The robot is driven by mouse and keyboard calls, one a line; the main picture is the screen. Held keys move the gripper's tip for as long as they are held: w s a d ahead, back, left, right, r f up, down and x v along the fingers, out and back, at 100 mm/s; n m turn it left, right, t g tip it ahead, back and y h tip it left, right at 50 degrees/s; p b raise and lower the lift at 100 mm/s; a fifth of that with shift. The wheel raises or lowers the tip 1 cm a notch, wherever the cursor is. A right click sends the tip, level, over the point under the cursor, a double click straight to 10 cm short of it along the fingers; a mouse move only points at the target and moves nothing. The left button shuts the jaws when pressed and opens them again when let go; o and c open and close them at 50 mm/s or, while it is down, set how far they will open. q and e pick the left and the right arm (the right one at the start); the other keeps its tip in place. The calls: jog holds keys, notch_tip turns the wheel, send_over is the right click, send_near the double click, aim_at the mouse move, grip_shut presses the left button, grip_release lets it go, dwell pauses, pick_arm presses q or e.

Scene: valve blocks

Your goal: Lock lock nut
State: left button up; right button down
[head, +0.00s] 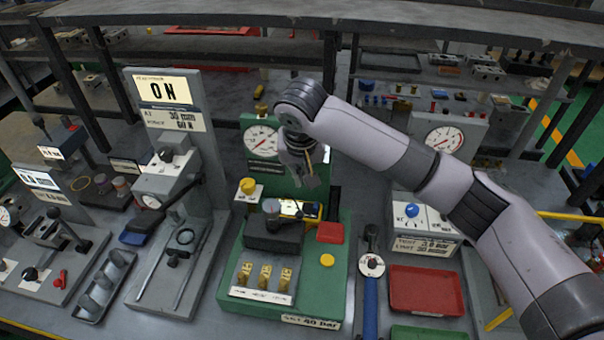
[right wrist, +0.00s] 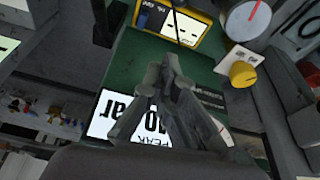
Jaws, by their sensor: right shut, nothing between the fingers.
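My right gripper (head: 305,178) hangs above the green test stand (head: 335,262), in front of its pressure gauge (head: 262,140). Its fingers are shut with nothing between them; the right wrist view shows the tips together (right wrist: 172,72). I cannot make out which part is the lock nut. A yellow knob (head: 247,186) stands on a white plate left of the gripper, also in the right wrist view (right wrist: 243,74). My left gripper is not in view.
A yellow display unit (head: 298,210) and a red pad (head: 330,233) sit by the block. Several brass pieces (head: 264,276) stand in front. A blue-handled wrench (head: 370,300) and a red tray (head: 427,290) lie to the right.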

aim_at(285, 219)
jog(key=p+x, duration=0.1)
jog(key=x, duration=0.6)
jog(key=shift+s+r+p, duration=0.15)
jog(key=shift+s+p, duration=0.25)
jog(key=shift+p, duration=0.1)
jog(key=shift+s+r+p, duration=0.2)
jog(key=shift+s+p, duration=0.25)
jog(key=shift+s, duration=1.2)
jog(key=shift+w+a+f, duration=0.1)
